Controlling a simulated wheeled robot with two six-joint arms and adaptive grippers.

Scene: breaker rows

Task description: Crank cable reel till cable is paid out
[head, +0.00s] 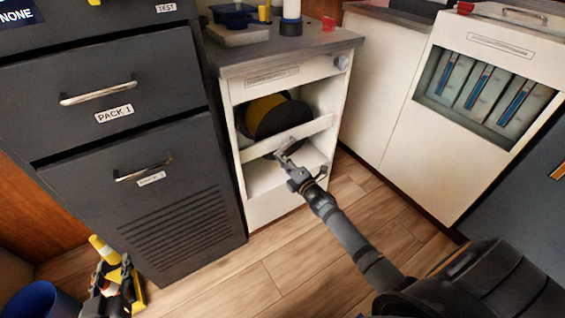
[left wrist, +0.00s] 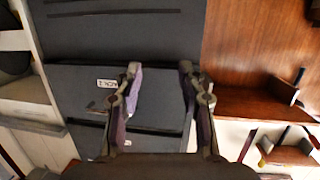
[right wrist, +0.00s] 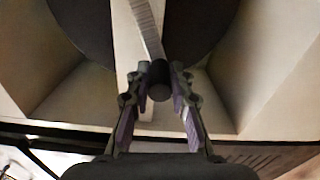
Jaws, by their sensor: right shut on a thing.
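The cable reel (head: 268,115) sits in the open bay of the white cabinet (head: 285,212). Yellow cable shows between its dark flanges. In the right wrist view a grey crank arm (right wrist: 147,25) slants down across the dark flange (right wrist: 205,25) to a dark round handle (right wrist: 160,82). My right gripper (head: 287,156) is in front of the bay, with its fingers closed on both sides of that handle; it also shows in the right wrist view (right wrist: 159,88). My left gripper (left wrist: 160,75) is open and empty, low at the left in the head view. The cable's free end cannot be made out.
Dark drawers (head: 115,115) with bar handles stand left of the reel cabinet. A white unit with a recessed panel (head: 476,90) is at the right. A blue bin (head: 42,300) is at the lower left. Wooden floor (head: 290,270) in front is clear.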

